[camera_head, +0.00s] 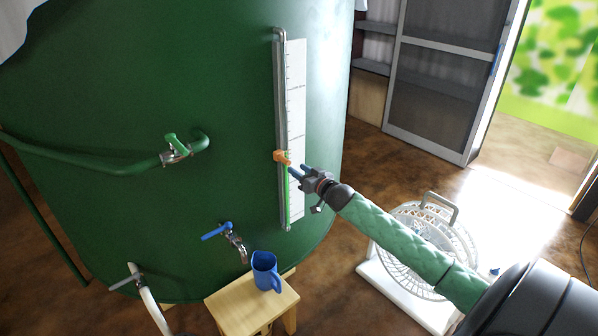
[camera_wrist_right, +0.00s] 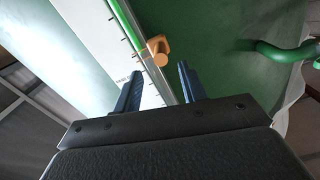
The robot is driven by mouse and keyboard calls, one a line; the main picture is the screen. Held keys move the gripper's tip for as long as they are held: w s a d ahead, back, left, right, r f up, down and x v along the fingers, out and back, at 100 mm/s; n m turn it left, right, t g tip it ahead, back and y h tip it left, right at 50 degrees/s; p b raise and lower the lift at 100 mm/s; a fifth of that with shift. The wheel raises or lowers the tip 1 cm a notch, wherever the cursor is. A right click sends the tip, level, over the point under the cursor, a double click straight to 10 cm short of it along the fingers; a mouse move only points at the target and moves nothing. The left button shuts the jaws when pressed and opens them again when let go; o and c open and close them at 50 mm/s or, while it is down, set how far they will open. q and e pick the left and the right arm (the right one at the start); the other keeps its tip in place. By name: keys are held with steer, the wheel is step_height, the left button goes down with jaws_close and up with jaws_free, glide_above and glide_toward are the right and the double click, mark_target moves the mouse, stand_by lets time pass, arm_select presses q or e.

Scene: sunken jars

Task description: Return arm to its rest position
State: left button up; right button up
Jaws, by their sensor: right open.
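My right arm (camera_head: 405,238), in a green quilted sleeve, reaches in from the lower right of the head view. My right gripper (camera_head: 292,171) is at the front of the large green tank (camera_head: 110,90), just beside the orange clip on the level gauge. In the right wrist view its two blue fingers (camera_wrist_right: 158,88) stand apart with nothing held between them. The orange clip (camera_head: 282,157) sits on the gauge tube; it also shows just beyond the fingertips in the wrist view (camera_wrist_right: 157,46). Whether a finger touches it, I cannot tell. My left gripper is not in view.
A blue jug (camera_head: 265,271) stands on a wooden stool (camera_head: 252,302) below the blue-handled tap (camera_head: 232,240). A white fan (camera_head: 425,235) stands on the floor beneath my right arm. A green-handled valve (camera_head: 176,148) is on the tank. An open doorway is at the right.

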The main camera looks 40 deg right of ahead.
stand_by(0.4)
step_height(320, 180, down, 6)
steer(key=s+d+n+g+h, duration=0.2)
steer(key=d+n+g+h, duration=0.1)
steer(key=g+h, duration=0.1)
steer(key=s+a+f+n+g, duration=0.2)
steer(key=s+a+f+g, duration=0.4)
steer(key=s+a+f, duration=0.6)
steer(key=s+a+f+g+y, duration=0.1)
steer(key=s+a+f+g, duration=0.1)
steer(key=s+a+f, duration=0.4)
steer(key=s+a+f+m+g+y, duration=0.1)
steer(key=s+a+f, duration=0.5)
steer(key=s+a, duration=0.7)
steer(key=s+a+f+g+y, duration=0.1)
steer(key=s+a+f+g, duration=0.2)
steer(key=s+a+f, duration=0.4)
steer(key=s+a, duration=0.2)
steer(key=s, duration=0.3)
steer(key=shift+s+a+m+g+y, duration=0.2)
steer(key=shift+s+m+g+y, duration=0.1)
steer(key=shift+s+y, duration=0.1)
